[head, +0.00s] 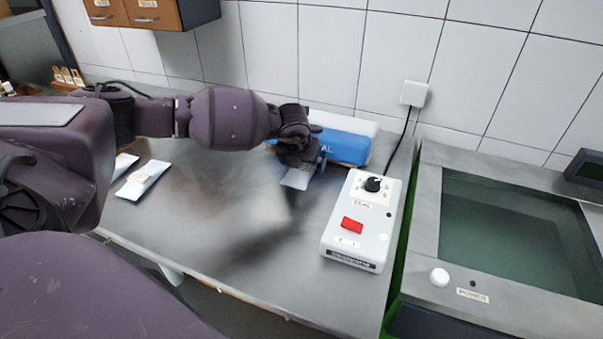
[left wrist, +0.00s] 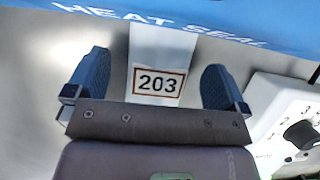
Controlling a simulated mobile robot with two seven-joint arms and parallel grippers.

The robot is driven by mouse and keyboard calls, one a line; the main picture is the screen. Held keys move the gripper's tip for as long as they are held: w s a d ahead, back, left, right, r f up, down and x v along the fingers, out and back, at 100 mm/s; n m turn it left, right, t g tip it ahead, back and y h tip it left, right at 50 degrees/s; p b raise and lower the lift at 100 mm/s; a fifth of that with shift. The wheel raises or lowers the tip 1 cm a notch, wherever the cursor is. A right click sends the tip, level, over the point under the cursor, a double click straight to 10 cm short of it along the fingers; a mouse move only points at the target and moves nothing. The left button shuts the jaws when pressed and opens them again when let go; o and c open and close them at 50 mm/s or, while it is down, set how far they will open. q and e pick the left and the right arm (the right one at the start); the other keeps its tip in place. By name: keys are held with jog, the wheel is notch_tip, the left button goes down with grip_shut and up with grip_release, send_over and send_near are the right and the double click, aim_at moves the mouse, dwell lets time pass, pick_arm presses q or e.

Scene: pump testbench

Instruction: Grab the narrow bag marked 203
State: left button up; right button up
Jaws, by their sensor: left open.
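The narrow bag marked 203 (left wrist: 159,55) is white with a framed number label. In the left wrist view it lies between the two blue fingers of my open left gripper (left wrist: 158,88), with a gap on each side. Its far end reaches the blue heat sealer. In the head view the bag (head: 297,178) shows under my left gripper (head: 303,166), in front of the sealer, partly hidden by the hand. My right gripper is not in view.
The blue and white heat sealer (head: 346,147) stands behind the bag. A white control box (head: 362,222) with a black knob and red switch stands to the right. Other white bags (head: 143,180) lie at the left of the metal table. The table's front middle is clear.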

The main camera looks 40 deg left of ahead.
pick_arm(q)
jog(key=shift+w+f, duration=0.25)
jog(key=shift+f, duration=0.3)
jog(key=c, duration=1.1)
jog(key=shift+c, duration=0.5)
jog(key=shift+a+r, duration=0.1)
jog(key=shift+r, duration=0.1)
